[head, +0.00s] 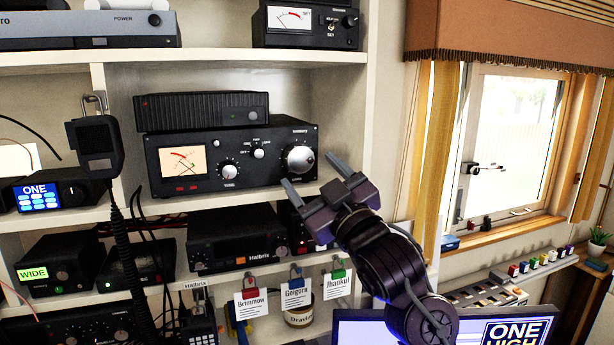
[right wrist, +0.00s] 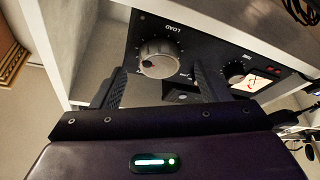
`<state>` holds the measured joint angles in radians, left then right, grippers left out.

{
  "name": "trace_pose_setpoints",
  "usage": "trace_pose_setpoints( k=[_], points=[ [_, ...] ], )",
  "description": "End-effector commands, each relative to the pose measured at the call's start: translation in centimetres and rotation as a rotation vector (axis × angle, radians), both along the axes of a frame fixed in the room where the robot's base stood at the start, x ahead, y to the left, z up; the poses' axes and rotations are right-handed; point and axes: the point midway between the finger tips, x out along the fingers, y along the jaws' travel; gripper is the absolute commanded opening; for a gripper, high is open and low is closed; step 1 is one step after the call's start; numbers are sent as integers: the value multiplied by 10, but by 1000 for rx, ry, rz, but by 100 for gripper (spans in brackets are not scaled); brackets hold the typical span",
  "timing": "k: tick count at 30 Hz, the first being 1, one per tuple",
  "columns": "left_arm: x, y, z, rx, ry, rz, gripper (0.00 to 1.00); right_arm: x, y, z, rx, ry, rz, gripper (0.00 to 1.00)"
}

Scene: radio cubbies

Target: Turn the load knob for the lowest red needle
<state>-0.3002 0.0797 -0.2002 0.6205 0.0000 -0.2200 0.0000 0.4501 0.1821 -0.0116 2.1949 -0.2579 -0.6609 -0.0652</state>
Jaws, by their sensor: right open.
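The black tuner box (head: 225,182) sits on the middle shelf. It has a lit meter (head: 183,162) with red needles at its left. The big silver load knob (head: 298,158) is at its right end. My right gripper (head: 312,176) is open beside the knob, its fingers pointing at the box front. In the right wrist view the LOAD lettering is upside down, and the load knob (right wrist: 160,58) lies between the two spread fingers, with no clear contact. The meter (right wrist: 252,82) is partly in that view. My left gripper is not in view.
Another black radio (head: 160,110) rests on the tuner box. A hand microphone (head: 95,140) hangs at the left upright. Name tags (head: 298,293) hang below the lower shelf. A monitor (head: 500,328) stands at the lower right, and a window (head: 510,140) is at the right.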

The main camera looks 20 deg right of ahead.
Motion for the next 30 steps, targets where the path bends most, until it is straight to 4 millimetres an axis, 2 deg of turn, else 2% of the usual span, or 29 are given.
trace_pose_setpoints(
  k=[1,3,9,30],
  points=[
    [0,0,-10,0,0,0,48,-9,-3,-8,-1,-1,-2,69],
    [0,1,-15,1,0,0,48,-20,-5,-12,-1,-2,-1,69],
    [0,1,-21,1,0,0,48,-41,-10,-17,0,0,-1,69],
    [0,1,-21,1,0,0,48,-44,-10,-17,0,0,-1,69]
  ],
)
